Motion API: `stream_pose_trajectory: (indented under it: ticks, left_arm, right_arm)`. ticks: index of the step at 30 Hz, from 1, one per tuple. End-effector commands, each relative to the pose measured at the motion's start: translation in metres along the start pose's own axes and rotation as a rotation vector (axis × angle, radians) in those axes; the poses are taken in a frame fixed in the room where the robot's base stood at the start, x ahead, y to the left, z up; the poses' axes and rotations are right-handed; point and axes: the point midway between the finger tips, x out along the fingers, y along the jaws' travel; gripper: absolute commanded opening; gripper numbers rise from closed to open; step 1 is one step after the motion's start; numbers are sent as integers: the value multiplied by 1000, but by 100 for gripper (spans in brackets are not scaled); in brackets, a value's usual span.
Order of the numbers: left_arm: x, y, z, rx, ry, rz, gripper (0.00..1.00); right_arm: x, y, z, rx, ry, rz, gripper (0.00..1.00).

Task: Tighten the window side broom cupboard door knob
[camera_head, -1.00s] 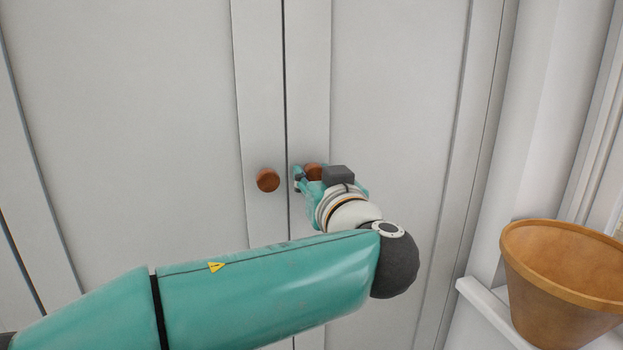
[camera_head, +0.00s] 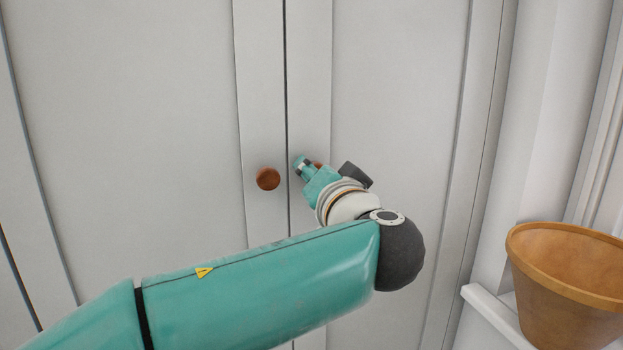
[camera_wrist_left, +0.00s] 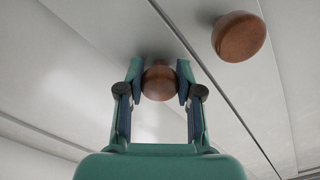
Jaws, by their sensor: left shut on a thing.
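Two round brown wooden knobs sit on two pale cupboard doors, one on each side of the seam. The left door's knob (camera_head: 268,179) stands free; it also shows at the upper right in the left wrist view (camera_wrist_left: 239,37). The right door's knob (camera_head: 318,166), on the window side, is mostly hidden by my left gripper (camera_head: 306,166) in the head view. In the left wrist view this knob (camera_wrist_left: 159,83) sits between the two fingers of my left gripper (camera_wrist_left: 159,88), which is shut on it. My right gripper is not in view.
A terracotta-coloured pot (camera_head: 567,285) stands on a white ledge (camera_head: 490,310) at the lower right, right of my left wrist. The cupboard doors (camera_head: 130,120) are closed and their faces are clear around the knobs.

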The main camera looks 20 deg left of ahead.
Motion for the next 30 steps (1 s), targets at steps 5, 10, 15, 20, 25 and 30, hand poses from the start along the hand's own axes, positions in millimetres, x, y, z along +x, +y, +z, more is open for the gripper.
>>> stream_pose_trajectory:
  ticks: [5,10,15,20,25,30]
  left_arm:
    - [0,1,0,56,0,2,0]
    - [0,1,0,76,0,3,0]
    - [0,1,0,79,0,3,0]
    - [0,1,0,78,0,2,0]
    - [0,1,0,77,0,2,62]
    - [0,1,0,76,0,1,62]
  right_arm:
    - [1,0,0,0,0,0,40]
    - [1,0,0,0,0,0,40]
    - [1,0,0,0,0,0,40]
    - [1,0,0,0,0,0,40]
    - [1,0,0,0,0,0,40]
    - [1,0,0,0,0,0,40]
